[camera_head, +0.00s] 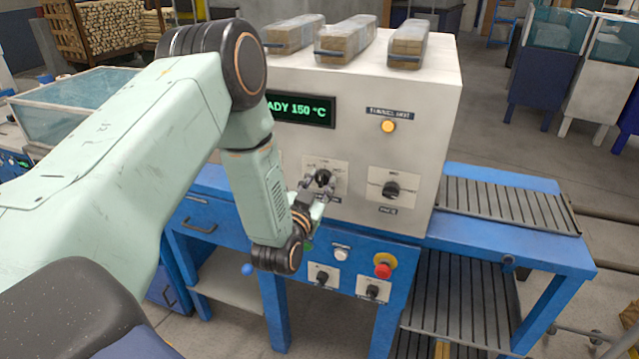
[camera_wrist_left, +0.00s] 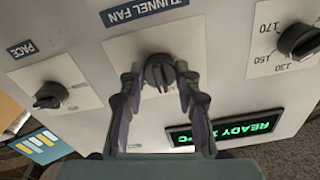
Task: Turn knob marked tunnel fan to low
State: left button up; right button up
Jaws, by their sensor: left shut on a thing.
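The tunnel fan knob (camera_wrist_left: 159,72) is a dark round knob on a white plate, beside a dark label reading TUNNEL FAN (camera_wrist_left: 144,11). My left gripper (camera_wrist_left: 162,80) has its two fingers on either side of the knob and is shut on it. In the head view my left gripper (camera_head: 315,190) reaches the white machine front, and the dark knob (camera_head: 322,177) shows at its fingertips. The fingers and arm cover part of the knob's plate, and I cannot read the setting marks or the pointer. My right gripper is not in view.
The pace knob (camera_wrist_left: 50,95) and a temperature dial (camera_wrist_left: 298,42) flank the fan knob. A green display (camera_head: 300,109) reads 150 °C. Below are a red stop button (camera_head: 383,265) and smaller knobs (camera_head: 321,277). Wrapped blocks (camera_head: 346,42) lie on top of the machine.

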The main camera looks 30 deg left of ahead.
pick_arm(q)
jog(key=o, duration=1.2)
jog(key=shift+s, duration=0.1)
jog(key=shift+c, duration=0.2)
jog(key=v, duration=1.2)
jog(key=shift+f, duration=0.1)
